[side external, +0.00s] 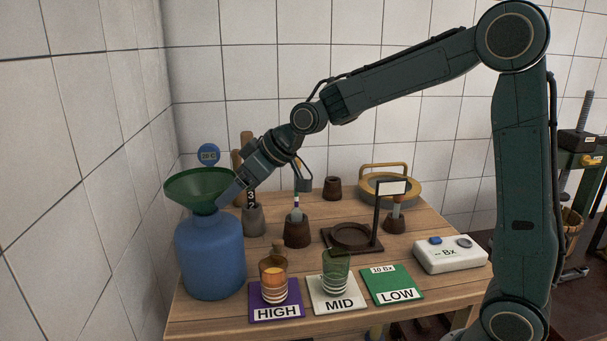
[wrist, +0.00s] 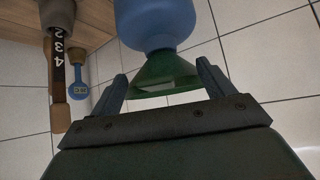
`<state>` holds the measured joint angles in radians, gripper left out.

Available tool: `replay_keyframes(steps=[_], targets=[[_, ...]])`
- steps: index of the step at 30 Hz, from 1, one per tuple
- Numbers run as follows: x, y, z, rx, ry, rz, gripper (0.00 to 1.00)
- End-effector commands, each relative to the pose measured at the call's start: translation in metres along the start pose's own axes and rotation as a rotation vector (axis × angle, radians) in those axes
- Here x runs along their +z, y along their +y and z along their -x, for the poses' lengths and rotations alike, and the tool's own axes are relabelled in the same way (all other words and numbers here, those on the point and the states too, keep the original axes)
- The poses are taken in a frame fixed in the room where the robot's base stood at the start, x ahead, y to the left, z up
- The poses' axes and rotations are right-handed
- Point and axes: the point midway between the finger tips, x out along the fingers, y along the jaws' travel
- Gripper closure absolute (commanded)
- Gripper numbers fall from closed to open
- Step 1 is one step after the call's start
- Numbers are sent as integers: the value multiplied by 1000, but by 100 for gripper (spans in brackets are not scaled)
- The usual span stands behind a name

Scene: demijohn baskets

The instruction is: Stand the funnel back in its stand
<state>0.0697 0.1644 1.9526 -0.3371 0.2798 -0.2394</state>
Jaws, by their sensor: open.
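The green funnel (side external: 200,188) sits upright, wide mouth up, on top of the blue demijohn (side external: 210,255) at the left of the table. Its spout is hidden. My gripper (side external: 232,193) is at the funnel's right side, tilted down toward it. In the wrist view the funnel (wrist: 165,80) lies between the two spread fingers of my gripper (wrist: 162,72), with the demijohn (wrist: 155,22) beyond. The fingers are open; contact cannot be told. A dark stand (side external: 352,237) with a round recess and an upright post bearing a white card stands mid-table, empty.
Orange (side external: 273,279) and green (side external: 335,273) glasses stand on the HIGH and MID mats; the LOW mat (side external: 393,284) holds no glass. Several small holders with tools stand behind. A white meter (side external: 450,254) is at the right, a blue round tag (side external: 209,155) behind the funnel.

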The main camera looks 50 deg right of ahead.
Motion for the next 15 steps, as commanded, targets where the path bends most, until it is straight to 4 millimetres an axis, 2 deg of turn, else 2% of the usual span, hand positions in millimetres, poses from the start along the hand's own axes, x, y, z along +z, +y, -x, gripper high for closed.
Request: replay_keyframes(steps=[6,15], targets=[[0,0,-15,0,0,1,19],[0,0,-15,0,0,0,19]])
